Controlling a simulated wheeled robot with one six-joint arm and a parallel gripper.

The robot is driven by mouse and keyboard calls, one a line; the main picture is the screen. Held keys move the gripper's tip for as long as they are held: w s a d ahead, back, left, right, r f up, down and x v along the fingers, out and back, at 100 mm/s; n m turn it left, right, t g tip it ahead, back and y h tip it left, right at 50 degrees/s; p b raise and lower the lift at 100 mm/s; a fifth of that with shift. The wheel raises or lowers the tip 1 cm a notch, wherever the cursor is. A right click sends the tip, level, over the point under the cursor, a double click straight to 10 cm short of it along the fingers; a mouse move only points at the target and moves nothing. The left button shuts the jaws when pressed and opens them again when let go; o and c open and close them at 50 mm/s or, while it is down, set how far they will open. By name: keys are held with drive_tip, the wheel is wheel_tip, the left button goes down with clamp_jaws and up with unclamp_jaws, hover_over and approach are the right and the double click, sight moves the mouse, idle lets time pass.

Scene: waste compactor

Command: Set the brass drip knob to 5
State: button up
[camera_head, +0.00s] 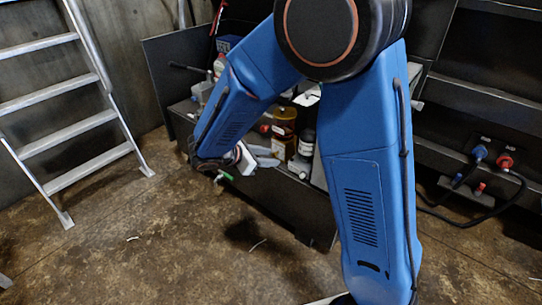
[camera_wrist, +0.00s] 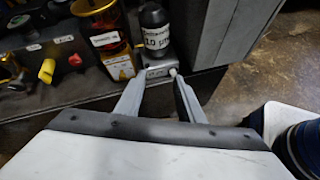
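My gripper (camera_wrist: 158,78) is open, with its two grey fingers apart and nothing visible between them. In the wrist view, the fingertips point toward a small grey block with a round pale end (camera_wrist: 173,72) at the bench edge. An amber reservoir (camera_wrist: 100,18) with a white label stands up and left of the fingers, above an amber labelled part (camera_wrist: 120,67). I cannot make out the brass drip knob or its numbers for certain. In the head view, my gripper (camera_head: 262,158) is partly hidden by my arm, beside the amber reservoir (camera_head: 284,122).
A dark labelled bottle (camera_wrist: 154,30) stands right of the reservoir. A yellow knob (camera_wrist: 47,70) and a red knob (camera_wrist: 75,60) are at the left. A grey upright panel (camera_wrist: 215,35) is at the right. A ladder (camera_head: 75,120) stands left; the floor (camera_head: 160,240) is mostly clear.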

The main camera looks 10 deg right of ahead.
sight(274, 154)
drive_tip(key=w+a+f+n+t, duration=0.3)
drive_tip(key=w+a+f+n, duration=0.2)
drive_tip(key=a, duration=0.3)
drive_tip(key=x, duration=1.7)
drive_tip(key=shift+s+d, duration=0.15)
drive_tip(key=shift+s, duration=0.05)
drive_tip(key=shift+c, duration=0.7)
clamp_jaws()
